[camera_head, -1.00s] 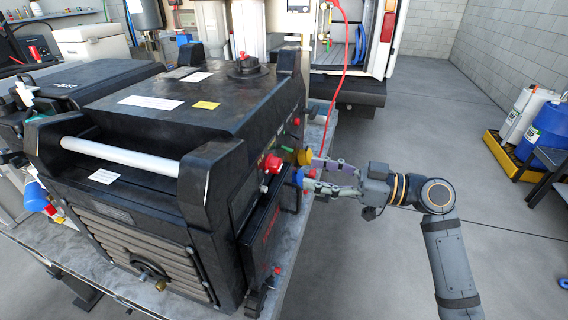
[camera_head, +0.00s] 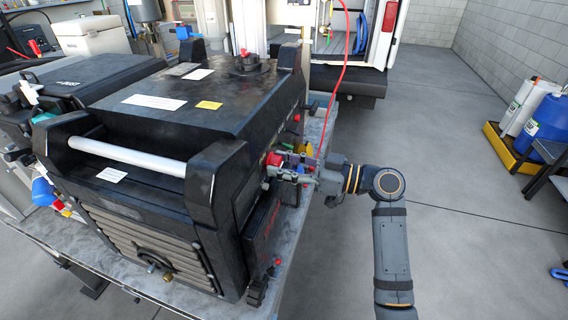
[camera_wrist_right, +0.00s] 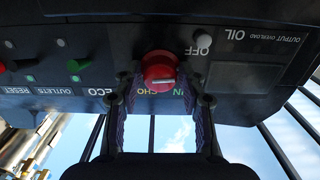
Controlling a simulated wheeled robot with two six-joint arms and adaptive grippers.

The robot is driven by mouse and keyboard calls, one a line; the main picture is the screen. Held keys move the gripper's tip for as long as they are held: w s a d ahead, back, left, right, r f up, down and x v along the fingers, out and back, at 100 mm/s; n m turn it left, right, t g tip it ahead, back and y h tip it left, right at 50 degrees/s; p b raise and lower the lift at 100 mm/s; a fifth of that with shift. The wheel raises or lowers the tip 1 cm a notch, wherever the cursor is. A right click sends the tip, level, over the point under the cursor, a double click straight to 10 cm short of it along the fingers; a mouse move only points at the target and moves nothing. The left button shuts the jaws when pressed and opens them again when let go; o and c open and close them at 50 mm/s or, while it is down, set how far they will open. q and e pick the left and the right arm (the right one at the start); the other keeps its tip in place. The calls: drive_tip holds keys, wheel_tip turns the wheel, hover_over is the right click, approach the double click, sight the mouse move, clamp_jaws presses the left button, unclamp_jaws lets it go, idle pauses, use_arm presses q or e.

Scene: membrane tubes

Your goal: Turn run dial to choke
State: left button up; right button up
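The run dial is a red round knob (camera_head: 273,158) on the right side panel of a black generator (camera_head: 190,105). In the right wrist view, the dial (camera_wrist_right: 160,68) has a pale mark across its face. Upside-down lettering around it reads OFF and part of CHO, with other letters partly hidden by the fingers. My right gripper (camera_head: 281,167) is at the panel by the dial. In the wrist view its fingers (camera_wrist_right: 161,86) are apart, one on each side of the dial; I cannot tell whether they touch it. My left gripper is not in view.
A green switch (camera_wrist_right: 77,66) and a white indicator (camera_wrist_right: 204,40) sit near the dial on the panel. The generator stands on a grey table (camera_head: 300,218). A red cable (camera_head: 346,60) hangs behind my right gripper. Open floor lies to the right.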

drive_tip(key=c, duration=0.6)
drive_tip(key=shift+c, duration=0.2)
